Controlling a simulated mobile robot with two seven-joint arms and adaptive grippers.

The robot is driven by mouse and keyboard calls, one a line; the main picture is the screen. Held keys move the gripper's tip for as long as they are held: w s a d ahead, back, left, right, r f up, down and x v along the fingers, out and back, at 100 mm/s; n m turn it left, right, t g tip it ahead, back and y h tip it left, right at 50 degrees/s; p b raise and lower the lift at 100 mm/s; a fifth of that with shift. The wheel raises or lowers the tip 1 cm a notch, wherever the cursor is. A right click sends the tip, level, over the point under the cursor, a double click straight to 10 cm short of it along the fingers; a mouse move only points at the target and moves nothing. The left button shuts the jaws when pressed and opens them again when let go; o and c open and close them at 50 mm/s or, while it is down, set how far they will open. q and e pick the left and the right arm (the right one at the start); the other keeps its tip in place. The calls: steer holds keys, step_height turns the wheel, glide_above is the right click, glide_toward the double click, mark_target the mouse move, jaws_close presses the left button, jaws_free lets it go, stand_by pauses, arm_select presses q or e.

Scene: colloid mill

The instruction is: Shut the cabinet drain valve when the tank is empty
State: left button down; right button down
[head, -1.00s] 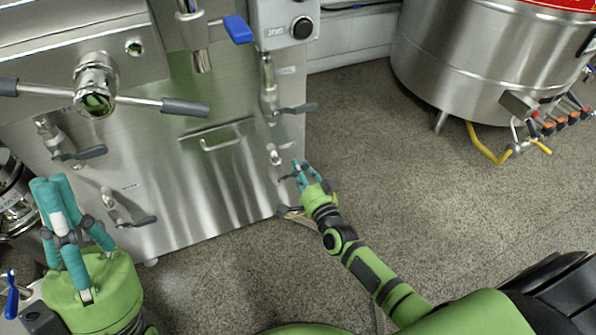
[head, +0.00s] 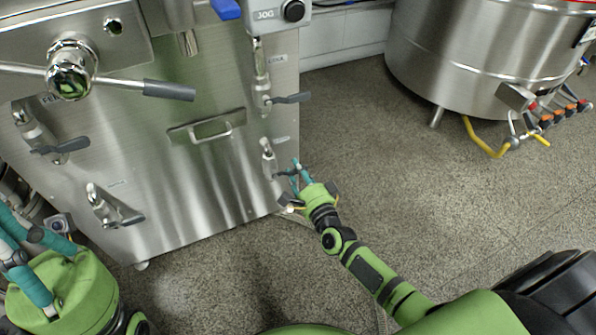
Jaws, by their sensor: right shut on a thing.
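The steel cabinet (head: 190,195) fills the left of the head view. On its front, the lower right valve (head: 268,158) has a dark lever that reaches right into my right gripper (head: 296,180). The teal fingers are shut on this lever and hide part of it. The valve's label is too small to read. My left gripper (head: 22,262) is at the lower left, partly cut off by the picture edge, and touches no valve that I can see. Its fingertips are out of view. No tank level can be seen.
Other lever valves sit at the upper right (head: 264,82), left (head: 38,136) and lower left (head: 106,208) of the cabinet front. A long crossbar handle (head: 168,91) juts out above. A round steel vessel (head: 465,60) stands at the right. The floor between is clear.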

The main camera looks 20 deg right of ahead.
steer(key=shift+d+f, duration=0.15)
steer(key=shift+f, duration=0.05)
steer(key=c, duration=0.9)
jaws_free()
steer(key=shift+c, duration=0.2)
steer(key=shift+s, duration=0.1)
steer(key=s, duration=1.2)
steer(key=shift+w+d, duration=0.1)
